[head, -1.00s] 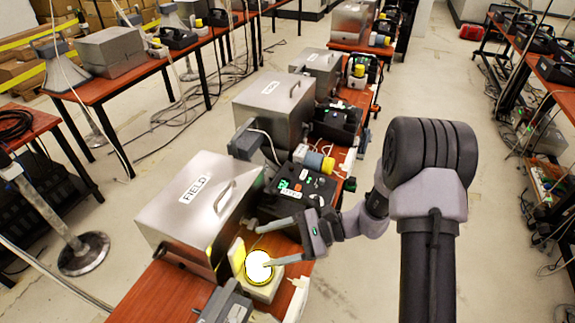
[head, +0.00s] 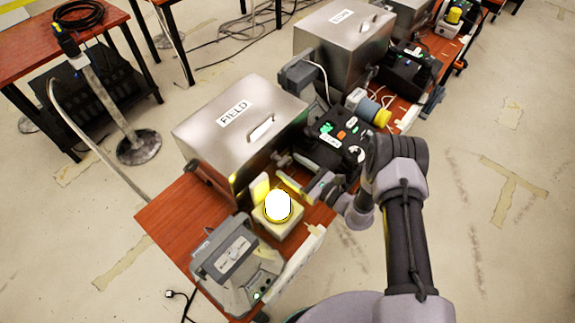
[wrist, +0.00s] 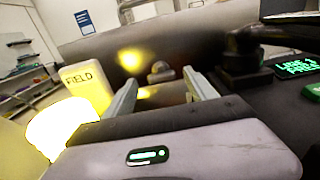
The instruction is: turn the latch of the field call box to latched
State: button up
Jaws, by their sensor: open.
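The field call box (head: 204,138) is a brushed steel case with a FIELD label and a lid handle, left of centre in the head view. In the wrist view its steel front (wrist: 210,40) fills the background. A small metal knob, seemingly the latch (wrist: 160,72), sits on that front; its exact turn is too small to tell. My gripper (wrist: 160,84) is open, with a finger on either side of the knob in the picture. Contact cannot be told. In the head view my gripper (head: 282,168) is at the box's front, close behind the lamp.
A glowing lamp (head: 277,206) on a pale base stands just beside my fingers, with a yellow FIELD tag (wrist: 86,86) behind it. A black unit (head: 338,137) with lit buttons is on the other side. A grey desk device (head: 235,262) sits at the table's near end.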

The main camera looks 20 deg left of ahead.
jog(key=shift+x, duration=1.15)
jog(key=c, duration=1.4)
jog(key=shift+n, duration=0.3)
jog(key=n+b, duration=0.2)
jog(key=n, duration=0.1)
jog(key=shift+f+n, duration=0.15)
jog(key=shift+n, duration=0.25)
jog(key=n+b, duration=0.2)
jog(key=n, duration=0.3)
jog(key=shift+s+n, duration=0.1)
jog(key=shift+n, duration=0.2)
jog(key=shift+f+n+b, duration=0.1)
jog(key=shift+n+b, duration=2.1)
jog(key=shift+n, duration=1.7)
